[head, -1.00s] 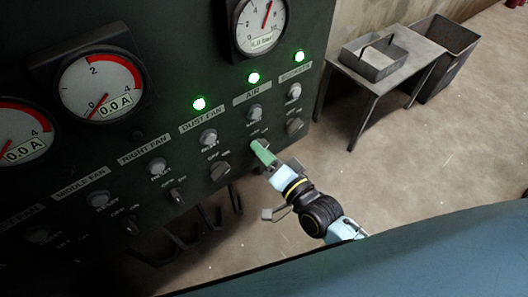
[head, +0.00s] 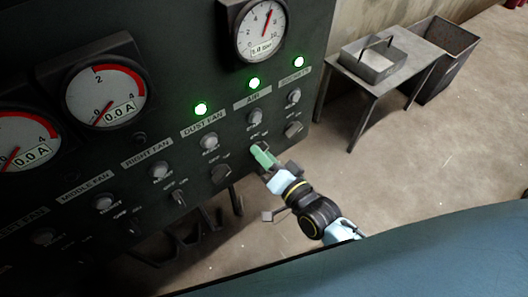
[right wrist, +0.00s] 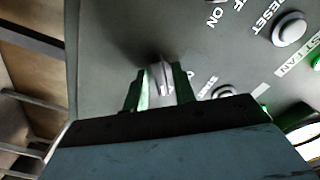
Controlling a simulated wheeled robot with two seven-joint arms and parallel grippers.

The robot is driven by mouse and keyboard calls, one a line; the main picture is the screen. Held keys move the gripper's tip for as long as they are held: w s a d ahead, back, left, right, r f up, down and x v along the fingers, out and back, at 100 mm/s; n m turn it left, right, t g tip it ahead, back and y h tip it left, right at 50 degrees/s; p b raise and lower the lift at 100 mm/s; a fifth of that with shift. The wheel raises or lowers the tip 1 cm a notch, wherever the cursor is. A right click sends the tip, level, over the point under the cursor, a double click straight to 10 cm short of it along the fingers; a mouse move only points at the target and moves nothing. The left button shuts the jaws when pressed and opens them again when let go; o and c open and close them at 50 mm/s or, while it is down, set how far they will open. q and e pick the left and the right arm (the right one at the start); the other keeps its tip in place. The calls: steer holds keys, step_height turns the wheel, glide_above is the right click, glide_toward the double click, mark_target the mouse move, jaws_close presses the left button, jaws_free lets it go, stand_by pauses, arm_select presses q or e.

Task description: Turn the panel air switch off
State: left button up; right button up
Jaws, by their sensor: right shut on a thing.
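The dark control panel (head: 140,140) fills the left of the head view. Its AIR column has a label (head: 252,98), a lit green lamp (head: 254,84) above it and a round button (head: 254,117) below. My right gripper (head: 262,155), with green fingers, is at the air switch under that button and mostly hides it in the head view. In the right wrist view the grey switch knob (right wrist: 161,80) stands between the two green fingers (right wrist: 160,90), which are shut on it. My left gripper is not in view.
The dust fan switch (head: 221,173) is close left of my gripper, and another switch (head: 293,129) is close right. A pressure gauge (head: 260,30) is above. A metal table (head: 385,72) with a tray and a bin (head: 446,60) stand at the back right. The floor between is clear.

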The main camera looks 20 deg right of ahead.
arm_select(q)
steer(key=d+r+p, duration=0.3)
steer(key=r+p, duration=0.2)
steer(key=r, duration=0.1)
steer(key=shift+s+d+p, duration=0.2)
steer(key=shift+p, duration=0.15)
arm_select(e)
steer(key=shift+n, duration=5.2)
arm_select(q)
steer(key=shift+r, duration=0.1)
arm_select(e)
steer(key=o, duration=0.7)
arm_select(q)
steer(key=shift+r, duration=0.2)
arm_select(e)
steer(key=v, duration=1.3)
steer(key=shift+s+d+r, duration=0.1)
steer(key=shift+s, duration=0.1)
